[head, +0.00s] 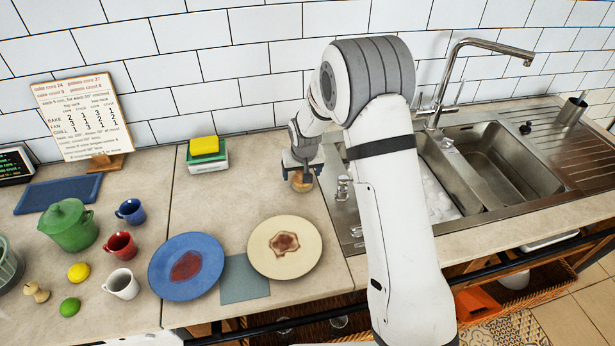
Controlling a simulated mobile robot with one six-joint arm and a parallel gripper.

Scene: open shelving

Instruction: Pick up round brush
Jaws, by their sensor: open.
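The round brush (302,183), a small tan-brown rounded thing, is on the counter left of the sink, in the middle of the head view. My gripper (302,170) is directly over it, pointing down, with its jaws open. The gripper covers the brush's upper part. I cannot tell whether the fingers are around the brush or just above it.
A sponge (204,146) on a green-and-white holder sits left of my gripper. A stained cream plate (262,268) and a stained blue plate (168,283) lie in front. The steel sink (530,165) is at the right; tiled wall behind.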

